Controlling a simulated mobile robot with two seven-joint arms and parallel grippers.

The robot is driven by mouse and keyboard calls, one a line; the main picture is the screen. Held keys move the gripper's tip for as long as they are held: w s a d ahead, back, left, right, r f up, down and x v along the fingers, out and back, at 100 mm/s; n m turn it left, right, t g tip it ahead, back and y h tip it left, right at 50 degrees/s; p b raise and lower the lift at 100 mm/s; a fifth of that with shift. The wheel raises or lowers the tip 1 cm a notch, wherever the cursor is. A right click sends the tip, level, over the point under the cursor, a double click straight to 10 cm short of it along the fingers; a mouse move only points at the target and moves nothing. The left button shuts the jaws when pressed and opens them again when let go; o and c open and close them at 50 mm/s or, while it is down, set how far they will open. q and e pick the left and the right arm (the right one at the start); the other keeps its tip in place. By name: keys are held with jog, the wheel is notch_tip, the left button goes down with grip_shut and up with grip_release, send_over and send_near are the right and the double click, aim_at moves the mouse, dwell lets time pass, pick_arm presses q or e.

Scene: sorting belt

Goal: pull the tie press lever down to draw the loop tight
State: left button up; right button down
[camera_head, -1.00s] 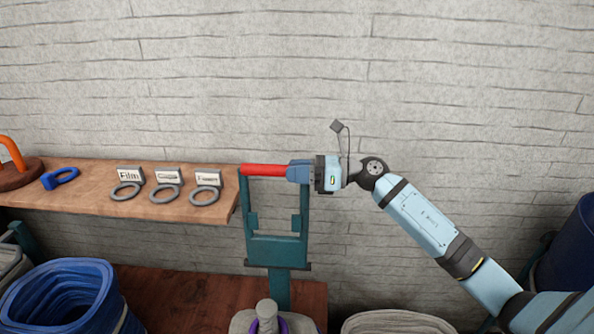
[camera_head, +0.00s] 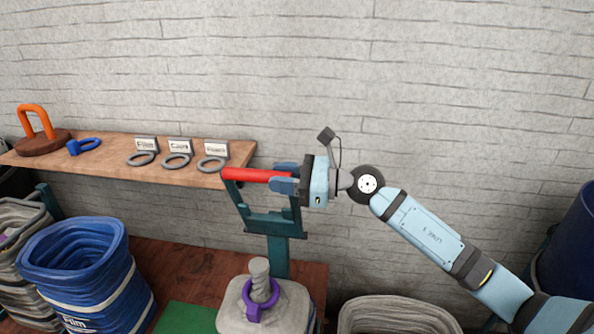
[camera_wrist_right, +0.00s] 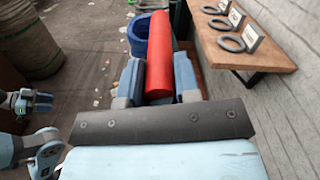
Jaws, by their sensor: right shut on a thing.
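The tie press is a dark teal frame (camera_head: 275,222) with a red lever handle (camera_head: 258,175) across its top. My right gripper (camera_head: 287,178) is shut on the right end of the handle, fingers around it. The red handle (camera_wrist_right: 160,55) also lies between the blue fingers in the right wrist view. The lever's arms tilt forward. In front of the press stands a grey sack (camera_head: 290,315) with a twisted neck (camera_head: 259,268). A purple tie loop (camera_head: 250,311) is around the neck. A part of my left arm (camera_wrist_right: 35,100) shows small in the right wrist view; its jaws are unclear.
A wooden shelf (camera_head: 105,163) at left bears several labelled stands with grey rings (camera_head: 178,161), a blue ring tag (camera_head: 85,146) and an orange handle on a brown base (camera_head: 42,140). Blue (camera_head: 80,265) and grey containers stand below. A pale basket (camera_head: 395,315) is at right.

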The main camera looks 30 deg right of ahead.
jog(key=s+a+f+n+b, duration=0.5)
jog(key=s+a+f, duration=0.1)
jog(key=s+f, duration=0.2)
pick_arm(q)
jog(key=w+d+r+m+t+h+b, duration=0.1)
jog(key=d+r+t+h+b, duration=0.5)
jog(key=b, duration=0.8)
notch_tip(320, 180, up, 3)
jog(key=shift+w+d+f+t+b, duration=0.15)
jog(key=shift+w+t+b, duration=0.2)
jog(key=shift+w+t, duration=0.35)
pick_arm(e)
jog(key=s+a+f+n, duration=0.2)
jog(key=s+f, duration=0.1)
jog(key=f, duration=0.7)
jog(key=s+a+f+n, duration=0.2)
jog(key=s+f+n, duration=0.1)
jog(key=f, duration=0.6)
jog(key=shift+a+f, duration=0.3)
jog(key=shift+f, duration=0.2)
jog(key=c, duration=1.2)
grip_release()
jog(key=shift+c, duration=0.2)
jog(key=o, duration=0.4)
jog(key=shift+f, duration=0.1)
pick_arm(q)
jog(key=shift+w+d+f, duration=0.1)
jog(key=shift+w, duration=0.05)
